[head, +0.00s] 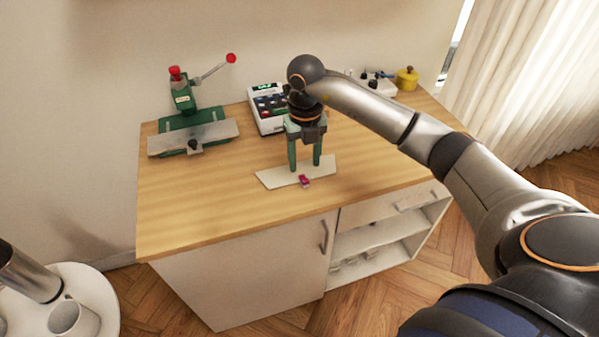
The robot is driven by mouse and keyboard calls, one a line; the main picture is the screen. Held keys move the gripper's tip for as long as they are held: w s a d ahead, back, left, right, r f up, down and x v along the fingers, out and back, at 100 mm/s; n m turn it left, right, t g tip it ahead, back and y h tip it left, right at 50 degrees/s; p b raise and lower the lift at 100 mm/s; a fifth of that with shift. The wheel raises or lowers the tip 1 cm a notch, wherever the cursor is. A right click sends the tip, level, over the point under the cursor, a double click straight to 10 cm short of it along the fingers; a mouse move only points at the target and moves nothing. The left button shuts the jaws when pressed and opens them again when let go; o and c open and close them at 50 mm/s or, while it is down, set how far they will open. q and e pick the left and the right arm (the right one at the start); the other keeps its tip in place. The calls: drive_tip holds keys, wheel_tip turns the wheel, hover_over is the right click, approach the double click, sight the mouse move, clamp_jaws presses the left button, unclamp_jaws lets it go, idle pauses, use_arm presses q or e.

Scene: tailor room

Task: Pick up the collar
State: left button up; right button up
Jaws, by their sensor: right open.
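The collar seems to be the flat, pale, long piece (270,178) lying on the wooden worktop, slanting slightly. A small pink-red item (305,181) lies at its front edge. My right gripper (304,168) points straight down over the middle of the pale piece, with its two green fingers apart, one to the left and one to the right. The fingertips are at or just above it; I cannot tell whether they touch. Nothing shows between the fingers. My left gripper is not in view.
A green press (190,122) with a red-knobbed lever stands at the worktop's back left. A calculator-like device (267,108) is behind my gripper. A yellow pot (407,79) and a power strip (372,84) sit back right. The worktop's (200,215) front left is clear. A mug (74,317) is at lower left.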

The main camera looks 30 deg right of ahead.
sight(305, 178)
wheel_tip(305, 178, down, 5)
drive_tip(key=shift+s+f, duration=0.15)
drive_tip(key=shift+f, duration=0.05)
clamp_jaws()
idle(0.5)
